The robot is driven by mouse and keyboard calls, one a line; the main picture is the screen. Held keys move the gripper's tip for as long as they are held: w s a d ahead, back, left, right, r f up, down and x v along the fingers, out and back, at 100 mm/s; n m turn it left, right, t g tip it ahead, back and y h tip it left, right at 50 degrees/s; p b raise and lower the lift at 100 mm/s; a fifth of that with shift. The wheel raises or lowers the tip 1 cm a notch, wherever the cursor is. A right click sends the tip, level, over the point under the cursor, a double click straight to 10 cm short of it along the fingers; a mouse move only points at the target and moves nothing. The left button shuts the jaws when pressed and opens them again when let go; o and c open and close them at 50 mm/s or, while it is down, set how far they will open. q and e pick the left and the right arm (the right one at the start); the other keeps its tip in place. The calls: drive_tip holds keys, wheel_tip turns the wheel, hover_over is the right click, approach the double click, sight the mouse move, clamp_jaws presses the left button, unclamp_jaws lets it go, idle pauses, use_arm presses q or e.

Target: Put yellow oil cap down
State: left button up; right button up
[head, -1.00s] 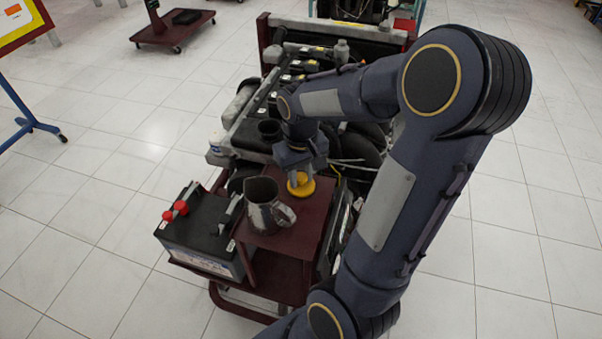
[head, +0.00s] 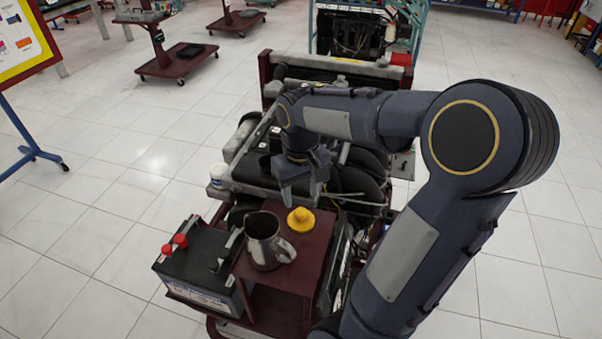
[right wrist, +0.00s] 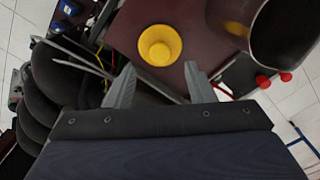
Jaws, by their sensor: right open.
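The yellow oil cap (head: 301,220) sits on the dark red stand shelf (head: 306,262), just behind and to the right of the metal jug. My right gripper (head: 301,195) is open and empty, above and behind the cap and clear of it. In the right wrist view the cap (right wrist: 159,45) lies beyond the two spread fingertips (right wrist: 160,75), with a gap between. My left gripper is not in view.
The metal jug (head: 265,243) stands close beside the cap. A black battery (head: 200,262) with red terminals is left of the shelf. The engine (head: 345,175) with hoses lies behind it. Open tiled floor surrounds the stand.

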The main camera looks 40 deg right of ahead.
sight(301, 211)
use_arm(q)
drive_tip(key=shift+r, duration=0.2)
use_arm(e)
wheel_tip(301, 211, up, 6)
drive_tip(key=shift+f, duration=0.1)
idle(0.5)
